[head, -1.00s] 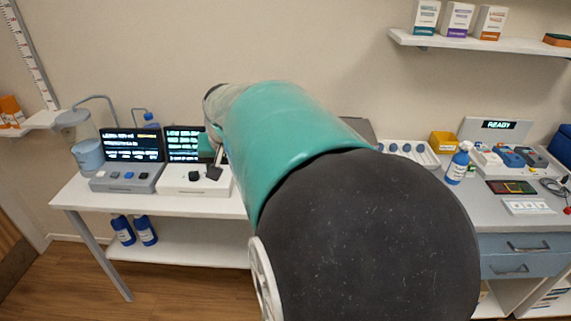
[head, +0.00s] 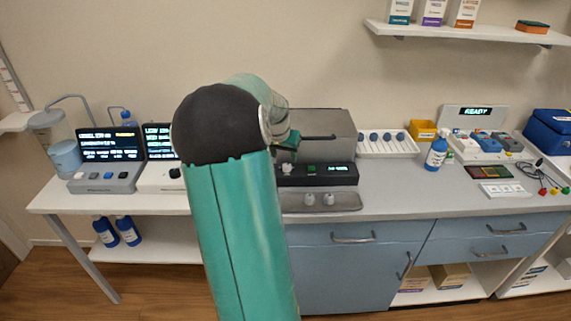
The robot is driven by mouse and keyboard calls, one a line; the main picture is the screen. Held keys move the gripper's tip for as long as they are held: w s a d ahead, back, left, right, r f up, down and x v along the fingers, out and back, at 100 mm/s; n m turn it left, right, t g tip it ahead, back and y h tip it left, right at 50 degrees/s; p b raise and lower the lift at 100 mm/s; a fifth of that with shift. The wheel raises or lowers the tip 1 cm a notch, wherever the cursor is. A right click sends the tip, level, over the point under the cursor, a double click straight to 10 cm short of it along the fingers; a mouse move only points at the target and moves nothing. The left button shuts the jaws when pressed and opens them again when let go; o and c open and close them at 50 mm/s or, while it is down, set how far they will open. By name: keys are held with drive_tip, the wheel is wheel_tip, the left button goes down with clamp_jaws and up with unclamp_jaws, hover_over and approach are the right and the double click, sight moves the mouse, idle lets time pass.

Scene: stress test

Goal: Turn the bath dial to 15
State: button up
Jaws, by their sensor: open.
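The bath (head: 325,130) is a grey box with a closed lid and handle, standing on the bench right of my arm. Its black front panel (head: 335,180) carries a pale dial (head: 287,168) at the left, a green button and a small lit display too small to read. My gripper (head: 287,152) is just above the dial, in front of the bath's left side. It is open and looks empty, small in the picture and partly hidden by my arm. I cannot tell whether it touches the dial.
A metal tray (head: 320,201) with two small pieces lies before the bath. Left are two console units with screens (head: 110,143). A shelf (head: 470,34) hangs above.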

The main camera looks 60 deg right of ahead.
sight(285, 166)
drive_tip(key=x, duration=0.6)
drive_tip(key=shift+f, duration=0.1)
drive_tip(key=c, duration=1)
drive_tip(key=shift+o, duration=0.2)
drive_tip(key=shift+w, duration=0.1)
drive_tip(key=shift+w+f+m+g, duration=0.15)
drive_tip(key=shift+m+g, duration=0.25)
drive_tip(key=shift+m, duration=0.6)
drive_tip(key=shift+m+g, duration=0.5)
drive_tip(key=shift+m, duration=0.8)
